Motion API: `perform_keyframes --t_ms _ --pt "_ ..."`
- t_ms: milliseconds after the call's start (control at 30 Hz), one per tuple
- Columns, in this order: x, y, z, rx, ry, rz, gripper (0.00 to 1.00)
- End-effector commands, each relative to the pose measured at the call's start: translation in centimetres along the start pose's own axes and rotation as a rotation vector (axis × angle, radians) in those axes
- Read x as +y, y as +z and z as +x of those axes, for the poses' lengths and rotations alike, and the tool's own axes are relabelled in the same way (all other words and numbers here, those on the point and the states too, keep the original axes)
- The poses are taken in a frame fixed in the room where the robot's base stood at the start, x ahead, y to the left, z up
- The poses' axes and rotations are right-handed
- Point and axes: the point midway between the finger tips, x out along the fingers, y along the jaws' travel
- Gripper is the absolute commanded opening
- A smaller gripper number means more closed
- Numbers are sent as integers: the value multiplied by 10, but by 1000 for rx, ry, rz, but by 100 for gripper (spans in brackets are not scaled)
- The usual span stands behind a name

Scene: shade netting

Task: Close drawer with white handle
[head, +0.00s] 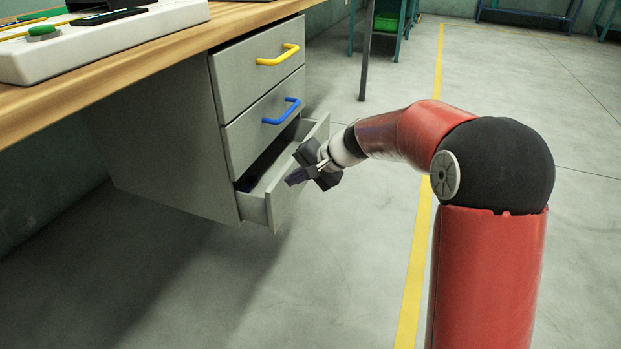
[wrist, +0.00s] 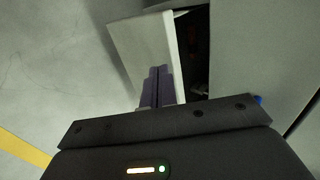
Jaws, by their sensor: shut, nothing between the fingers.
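The bottom drawer (head: 259,203) of the grey cabinet stands partly open, with a dark inside showing. My gripper (head: 296,177) is at the front of this drawer and hides much of its face. No white handle shows clearly; it may be behind my gripper. In the wrist view the drawer's pale front panel (wrist: 146,50) stands out from the cabinet with a dark gap behind it. My gripper's fingers (wrist: 157,85) are shut and empty, close against or over that panel; I cannot tell whether they touch it.
Above are two shut drawers, one with a yellow handle (head: 278,55) and one with a blue handle (head: 282,111). The wooden worktop (head: 150,52) overhangs the cabinet and carries a white panel (head: 110,40). The floor in front, with a yellow line (head: 415,265), is clear.

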Motion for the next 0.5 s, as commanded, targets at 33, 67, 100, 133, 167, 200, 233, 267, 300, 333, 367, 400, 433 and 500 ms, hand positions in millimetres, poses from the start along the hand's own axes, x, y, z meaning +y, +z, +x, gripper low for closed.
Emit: perform_keyframes --t_ms 33,67,100,133,167,200,233,267,300,333,367,400,433,500 --pt "-2 0 3 0 0 0 0" --pt "-3 0 4 0 1 0 0" --pt "-4 0 4 0 1 0 0" --pt "-4 0 5 1 1 0 0" --pt "-4 0 5 1 1 0 0" --pt "-4 0 5 1 1 0 0" --pt "-4 0 5 1 1 0 0" --pt "-4 0 5 1 1 0 0" --pt "-4 0 5 1 1 0 0" --pt "-4 0 5 1 1 0 0" --pt "-4 0 5 1 0 0 0" --pt "-4 0 5 1 0 0 0" --pt "-4 0 5 1 0 0 0" --pt "-7 0 7 0 0 0 0"
